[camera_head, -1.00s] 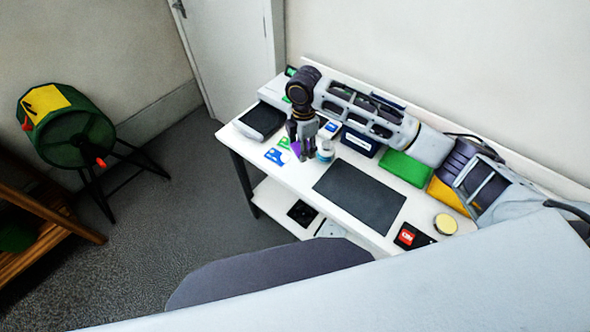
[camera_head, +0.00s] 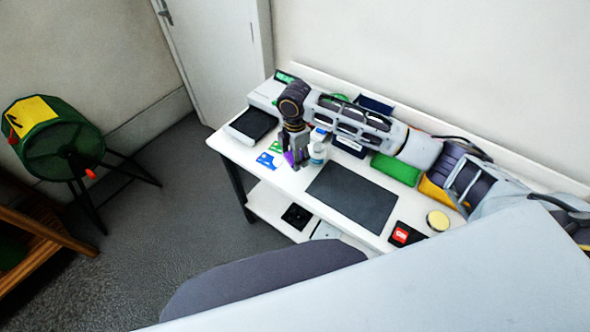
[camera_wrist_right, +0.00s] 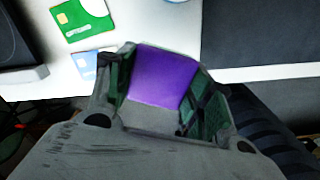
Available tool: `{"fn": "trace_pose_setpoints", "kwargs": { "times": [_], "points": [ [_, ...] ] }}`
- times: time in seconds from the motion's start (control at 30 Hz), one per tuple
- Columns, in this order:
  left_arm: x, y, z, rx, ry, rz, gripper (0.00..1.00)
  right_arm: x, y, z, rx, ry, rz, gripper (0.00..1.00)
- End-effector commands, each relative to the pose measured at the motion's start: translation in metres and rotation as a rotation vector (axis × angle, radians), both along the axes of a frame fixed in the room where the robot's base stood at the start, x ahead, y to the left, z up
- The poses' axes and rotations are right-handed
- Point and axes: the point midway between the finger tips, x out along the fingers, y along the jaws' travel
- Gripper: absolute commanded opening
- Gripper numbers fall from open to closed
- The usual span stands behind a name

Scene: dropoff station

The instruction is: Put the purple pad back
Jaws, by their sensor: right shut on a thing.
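The purple pad (camera_wrist_right: 160,77) is held between the fingers of my right gripper (camera_wrist_right: 165,88) in the right wrist view. In the head view, a small part of the purple pad (camera_head: 289,157) shows at the fingertips of my right gripper (camera_head: 295,161). This gripper points down over the white desk (camera_head: 285,185), near its front edge. I cannot tell whether the pad touches the desk. My left gripper is not in view.
Blue and green cards (camera_head: 266,160) lie left of the gripper, and a white-and-blue bottle (camera_head: 318,150) stands close on its right. A dark mat (camera_head: 352,195), a black tray (camera_head: 252,123) and a green box (camera_head: 396,169) are also on the desk.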

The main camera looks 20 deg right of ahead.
Motion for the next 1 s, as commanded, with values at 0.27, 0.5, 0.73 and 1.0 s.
{"fn": "trace_pose_setpoints", "kwargs": {
  "times": [0.27, 0.5, 0.73, 1.0],
  "points": [
    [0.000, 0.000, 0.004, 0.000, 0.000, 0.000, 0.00, 0.000, 0.000, -0.033, -0.001, 0.002, 0.000, 0.22],
    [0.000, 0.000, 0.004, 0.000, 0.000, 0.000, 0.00, 0.000, 0.000, -0.037, 0.000, 0.001, 0.001, 0.22],
    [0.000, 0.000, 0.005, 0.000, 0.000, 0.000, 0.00, 0.000, 0.000, -0.040, 0.000, 0.001, 0.000, 0.22],
    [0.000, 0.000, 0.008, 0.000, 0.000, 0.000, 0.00, -0.001, 0.000, -0.065, -0.001, 0.002, 0.000, 0.22]
  ]
}}
